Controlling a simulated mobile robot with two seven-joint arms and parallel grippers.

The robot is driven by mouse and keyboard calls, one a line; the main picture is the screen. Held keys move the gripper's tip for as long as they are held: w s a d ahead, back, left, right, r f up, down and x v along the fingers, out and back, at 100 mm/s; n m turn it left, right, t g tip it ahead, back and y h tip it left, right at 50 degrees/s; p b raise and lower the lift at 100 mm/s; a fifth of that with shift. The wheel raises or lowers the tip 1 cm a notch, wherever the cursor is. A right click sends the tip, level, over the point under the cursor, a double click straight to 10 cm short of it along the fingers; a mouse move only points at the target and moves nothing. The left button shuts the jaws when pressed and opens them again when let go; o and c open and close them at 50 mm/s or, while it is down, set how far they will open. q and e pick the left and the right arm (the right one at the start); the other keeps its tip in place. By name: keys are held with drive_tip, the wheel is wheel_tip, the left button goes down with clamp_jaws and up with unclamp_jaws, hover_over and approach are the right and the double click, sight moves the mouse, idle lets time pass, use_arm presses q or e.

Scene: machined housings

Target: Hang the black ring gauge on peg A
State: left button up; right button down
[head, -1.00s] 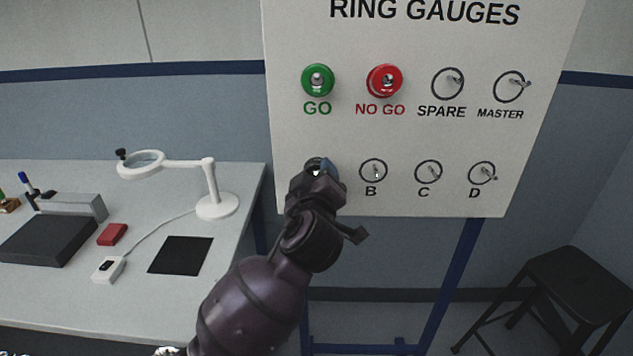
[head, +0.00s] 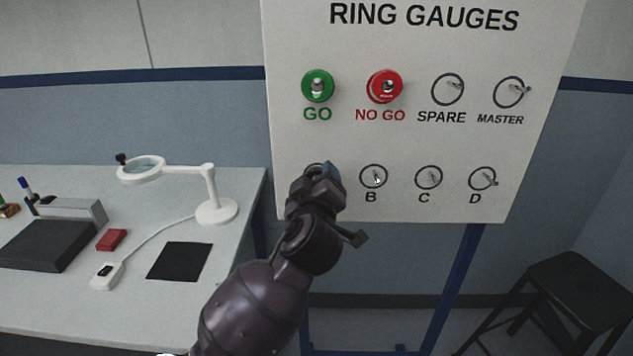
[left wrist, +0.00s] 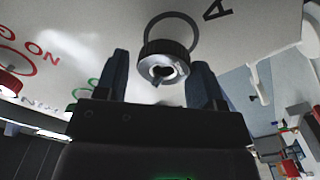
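The black ring gauge (left wrist: 164,60) shows in the left wrist view as a dark, thick ring with a pale face, in front of the printed circle beside the letter A. The tip of peg A (left wrist: 156,79) appears to show through its hole, so it seems to be around the peg. My left gripper (left wrist: 160,62) is open, its two fingers apart on either side of the ring, with a gap visible on the left. In the head view, my left gripper (head: 322,176) covers most of position A and hides the ring. My right gripper is not in view.
The ring gauge board (head: 420,140) carries a green ring (head: 317,86) at GO and a red ring (head: 385,87) at NO GO. The SPARE, MASTER, B, C and D pegs are bare. A bench (head: 60,310) with a magnifier lamp (head: 215,210) stands left; a stool (head: 575,285) stands right.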

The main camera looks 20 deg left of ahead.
use_arm(q)
drive_tip(key=o, duration=0.3)
